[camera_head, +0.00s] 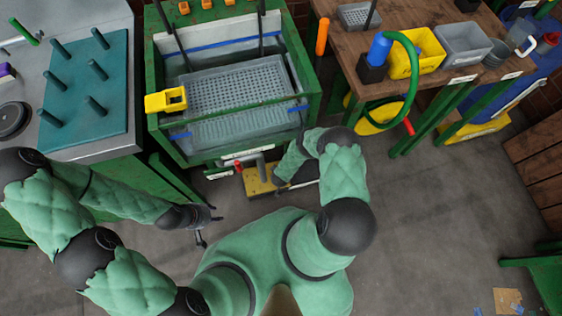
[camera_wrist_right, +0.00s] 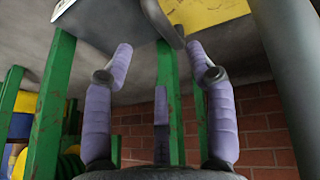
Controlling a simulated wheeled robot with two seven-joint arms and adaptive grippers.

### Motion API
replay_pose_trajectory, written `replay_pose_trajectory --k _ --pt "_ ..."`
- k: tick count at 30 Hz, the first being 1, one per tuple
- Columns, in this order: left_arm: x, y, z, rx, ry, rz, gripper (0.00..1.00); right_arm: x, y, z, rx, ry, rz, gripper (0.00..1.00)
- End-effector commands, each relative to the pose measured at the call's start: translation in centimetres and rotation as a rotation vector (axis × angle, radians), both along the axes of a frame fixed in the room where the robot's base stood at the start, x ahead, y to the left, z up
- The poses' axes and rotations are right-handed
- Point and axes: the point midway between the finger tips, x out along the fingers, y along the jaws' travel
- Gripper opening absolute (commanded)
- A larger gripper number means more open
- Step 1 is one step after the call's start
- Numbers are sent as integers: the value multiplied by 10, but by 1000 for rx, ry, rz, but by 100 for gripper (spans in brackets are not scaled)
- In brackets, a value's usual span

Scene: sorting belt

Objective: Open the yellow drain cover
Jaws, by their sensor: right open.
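The yellow drain cover appears to be the yellow plate (camera_head: 255,186) low down in front of the green wash station, partly hidden by my right arm. A yellow panel, likely the same cover, shows at the top of the right wrist view (camera_wrist_right: 215,10), with a dark grey bar (camera_wrist_right: 163,22) beside it. My right gripper (camera_wrist_right: 159,50) is open, with its purple fingers apart and nothing held between them. The bar lies just beyond the fingertips; I cannot tell whether they touch. My left gripper (camera_head: 207,222) hangs empty above the floor, left of the cover; its opening is unclear.
The green wash station (camera_head: 180,150) holds a grey perforated tray (camera_head: 240,88). A wooden bench (camera_head: 440,75) with a yellow bin (camera_head: 428,48) stands to the right. Green legs (camera_wrist_right: 168,90) and a brick wall show close in the wrist view. Floor (camera_head: 430,210) is clear at right.

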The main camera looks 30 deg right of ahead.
Motion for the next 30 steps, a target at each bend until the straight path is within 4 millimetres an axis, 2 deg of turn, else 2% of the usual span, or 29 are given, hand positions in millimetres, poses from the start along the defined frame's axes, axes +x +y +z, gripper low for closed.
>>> replay_pose_trajectory --k 1,6,12,18,28,29,30 --pt "0 0 -8 0 0 0 40 2 -2 -12 1 1 -1 56" --pt "0 0 -26 0 -1 0 40 12 -10 -42 1 1 0 56" --pt "0 0 -42 0 -1 0 40 23 -18 -68 1 0 -1 56" --pt "1 0 -49 0 -1 0 40 28 -22 -80 2 1 1 56" --pt "1 0 -50 0 -1 0 40 29 -23 -81 2 0 1 56" --pt "1 0 -50 0 -1 0 40 29 -23 -81 2 0 1 54" --pt "1 0 -50 0 -1 0 40 29 -23 -81 2 0 1 42"
